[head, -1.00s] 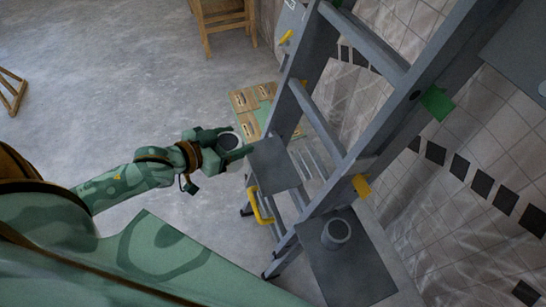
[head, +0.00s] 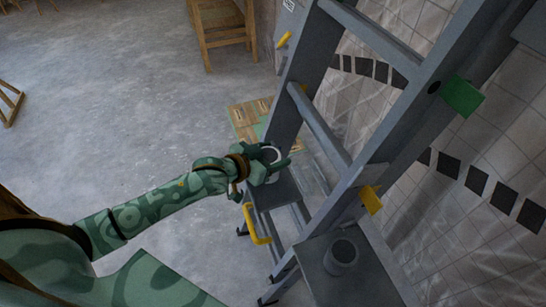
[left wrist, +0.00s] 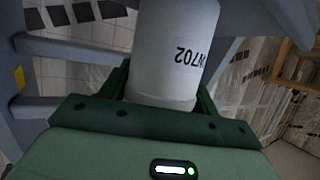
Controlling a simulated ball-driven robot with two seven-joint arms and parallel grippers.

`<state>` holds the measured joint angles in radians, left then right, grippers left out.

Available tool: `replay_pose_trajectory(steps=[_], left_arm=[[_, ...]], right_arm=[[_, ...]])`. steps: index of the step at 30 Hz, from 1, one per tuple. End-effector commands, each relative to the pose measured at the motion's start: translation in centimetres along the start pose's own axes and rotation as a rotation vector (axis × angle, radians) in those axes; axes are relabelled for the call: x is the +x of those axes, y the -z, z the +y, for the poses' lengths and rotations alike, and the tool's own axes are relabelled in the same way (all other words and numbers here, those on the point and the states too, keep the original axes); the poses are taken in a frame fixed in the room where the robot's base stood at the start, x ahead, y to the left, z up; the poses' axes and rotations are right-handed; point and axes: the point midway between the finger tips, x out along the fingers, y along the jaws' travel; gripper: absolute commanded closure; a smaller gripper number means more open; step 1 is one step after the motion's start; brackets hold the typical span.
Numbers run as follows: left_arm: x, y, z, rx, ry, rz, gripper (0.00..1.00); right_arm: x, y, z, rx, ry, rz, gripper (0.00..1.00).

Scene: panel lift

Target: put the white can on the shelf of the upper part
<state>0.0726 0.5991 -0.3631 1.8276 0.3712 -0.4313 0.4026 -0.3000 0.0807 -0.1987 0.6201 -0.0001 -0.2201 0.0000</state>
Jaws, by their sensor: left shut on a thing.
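My left gripper (head: 274,162) is shut on the white can (left wrist: 178,50). In the head view the can's round top (head: 270,154) shows between the fingers. In the left wrist view its pale side carries dark printing, upside down. The small grey shelf (head: 284,190) on the left side of the ladder-like frame lies just below the gripper in the picture. The gripper and can cover its upper edge, and the height between them is unclear. My right gripper is out of view.
The grey frame (head: 325,125) stands close right of the gripper. A larger grey plate (head: 330,285) at lower right bears a grey can (head: 342,254). A yellow handle (head: 254,222) sits beside the small shelf. Open floor lies left.

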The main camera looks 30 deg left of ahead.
Motion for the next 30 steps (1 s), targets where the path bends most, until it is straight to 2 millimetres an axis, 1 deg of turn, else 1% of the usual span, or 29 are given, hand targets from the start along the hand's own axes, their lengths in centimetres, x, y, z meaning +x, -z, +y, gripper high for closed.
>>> replay_pose_trajectory(steps=[8, 9, 10, 11, 20, 22, 26, 30], left_arm=[[0.0, -0.1, 0.0, 0.001, 0.001, -0.002, 0.69], [0.0, -0.1, 0.0, 0.001, 0.001, -0.002, 0.31], [0.0, -0.1, 0.0, 0.001, 0.001, -0.002, 0.22], [0.0, -0.1, 0.0, 0.001, 0.001, -0.002, 0.17], [-0.1, 0.1, 0.0, 0.001, 0.001, -0.002, 0.17], [-0.7, 0.1, 0.0, 0.001, 0.001, -0.004, 0.17], [-3.2, 0.3, 0.0, 0.001, 0.001, -0.004, 0.17], [-6.7, 0.5, 0.0, 0.002, 0.000, -0.003, 0.17]], right_arm=[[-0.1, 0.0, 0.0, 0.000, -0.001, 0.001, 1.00], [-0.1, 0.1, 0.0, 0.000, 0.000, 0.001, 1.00], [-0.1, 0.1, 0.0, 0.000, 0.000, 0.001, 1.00], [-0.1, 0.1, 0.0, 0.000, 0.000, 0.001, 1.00], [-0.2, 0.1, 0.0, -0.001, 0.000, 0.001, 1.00], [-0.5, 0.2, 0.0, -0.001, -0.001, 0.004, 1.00], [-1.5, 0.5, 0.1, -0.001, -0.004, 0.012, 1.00], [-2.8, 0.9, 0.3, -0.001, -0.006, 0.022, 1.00]])
